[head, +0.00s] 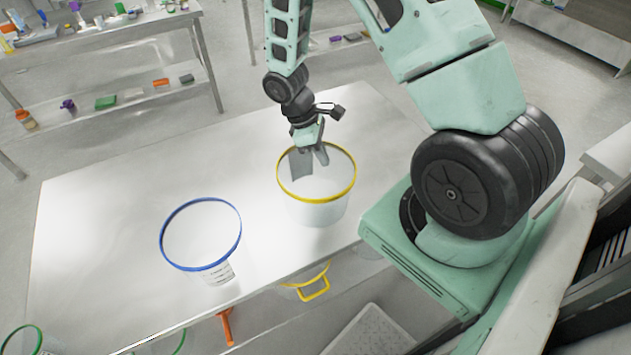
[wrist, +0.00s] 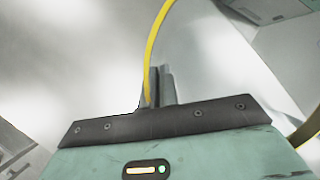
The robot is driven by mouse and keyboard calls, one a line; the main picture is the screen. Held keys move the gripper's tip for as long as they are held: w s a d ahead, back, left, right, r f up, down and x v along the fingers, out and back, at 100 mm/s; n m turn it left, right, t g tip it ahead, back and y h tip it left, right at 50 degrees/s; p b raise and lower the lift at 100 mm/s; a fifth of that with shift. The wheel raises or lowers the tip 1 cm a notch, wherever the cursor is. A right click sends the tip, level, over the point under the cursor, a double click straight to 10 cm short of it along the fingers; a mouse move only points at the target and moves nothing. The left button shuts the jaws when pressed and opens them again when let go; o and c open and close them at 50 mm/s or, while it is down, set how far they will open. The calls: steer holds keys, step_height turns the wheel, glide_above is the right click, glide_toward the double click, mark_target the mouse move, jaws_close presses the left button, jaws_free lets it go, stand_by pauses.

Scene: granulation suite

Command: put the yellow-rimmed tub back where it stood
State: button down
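The yellow-rimmed tub (head: 318,211) is a whitish, upright tub at the table's right part, near its front edge. Whether its base touches the tabletop is hard to tell. My gripper (head: 310,162) points down at the tub's far rim, with its fingers overlapping the opening. In the wrist view, the yellow rim (wrist: 152,45) runs down to the fingers of my gripper (wrist: 160,88) and passes out of sight there. A further piece of the rim shows at the right edge. I cannot tell whether the fingers are shut on the rim.
A blue-rimmed tub (head: 201,268) stands to the left on the same table (head: 100,220). The table's left and back parts are bare. Below the front edge are a yellow handle (head: 314,290), an orange tool (head: 226,325) and green-rimmed items. A cluttered bench (head: 100,50) stands behind.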

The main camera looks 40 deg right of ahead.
mark_target(324, 178)
steer(key=shift+f+p, duration=0.4)
steer(key=shift+f, duration=2.85)
steer(key=shift+f, duration=0.1)
steer(key=c, duration=1.7)
jaws_free()
